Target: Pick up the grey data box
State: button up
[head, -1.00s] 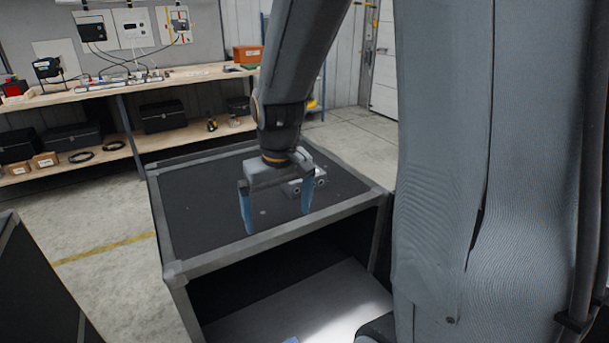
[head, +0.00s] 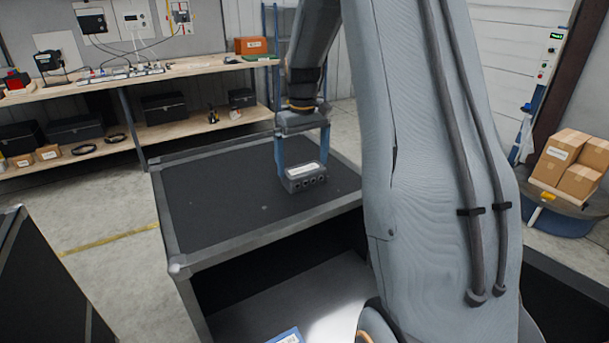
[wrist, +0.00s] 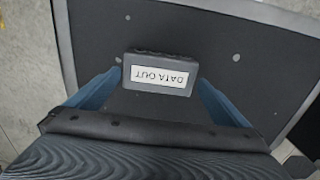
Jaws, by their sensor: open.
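The grey data box (head: 303,177) sits on the dark top of the frame table (head: 215,215), toward its right side. It has a white label on top and round ports on its front face. In the wrist view the box (wrist: 160,84) shows its label, which reads "DATA OUT" upside down. My gripper (head: 302,172) is open and points down, with one blue finger on each side of the box. In the wrist view the gripper (wrist: 158,95) fingers flank the box, with a visible gap on the right. Whether the left finger touches is unclear.
A wooden workbench (head: 170,75) with devices and black cases stands behind. Brown cartons (head: 575,160) sit on a round stand at right. A blue item (head: 286,336) lies on the lower shelf. The table top left of the box is clear.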

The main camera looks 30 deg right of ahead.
aim_at(304, 169)
jog(key=shift+s+f+p, duration=0.15)
jog(key=shift+f+p, duration=0.65)
jog(key=shift+f, duration=1.35)
jog(key=c, duration=1.2)
